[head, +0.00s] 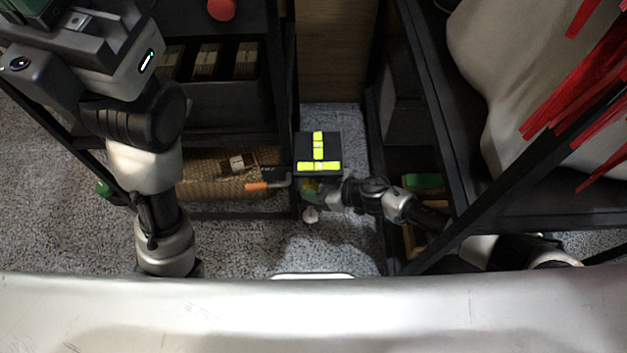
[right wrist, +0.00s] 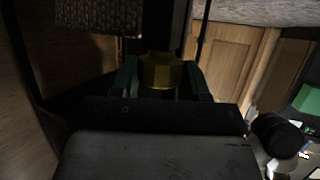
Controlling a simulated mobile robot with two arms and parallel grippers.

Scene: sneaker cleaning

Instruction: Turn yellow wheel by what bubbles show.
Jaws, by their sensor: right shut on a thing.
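A dark box (head: 333,140) stands in the middle of the head view. Bright yellow-green level vials (head: 319,153) form an upside-down T on its top. The bubbles in them are too small to read. My right gripper (head: 312,191) reaches in from the right, just below the box's front edge. In the right wrist view its green fingers are shut on the yellow wheel (right wrist: 160,72), one on each side. The wheel sits below a dark post. The fingers hide the wheel's sides.
A black shelf with a dark bin (head: 215,105) and a woven basket (head: 205,185) stands left of the box. An orange-tipped tool (head: 262,184) lies close to the box. A black rack (head: 440,110) stands on the right.

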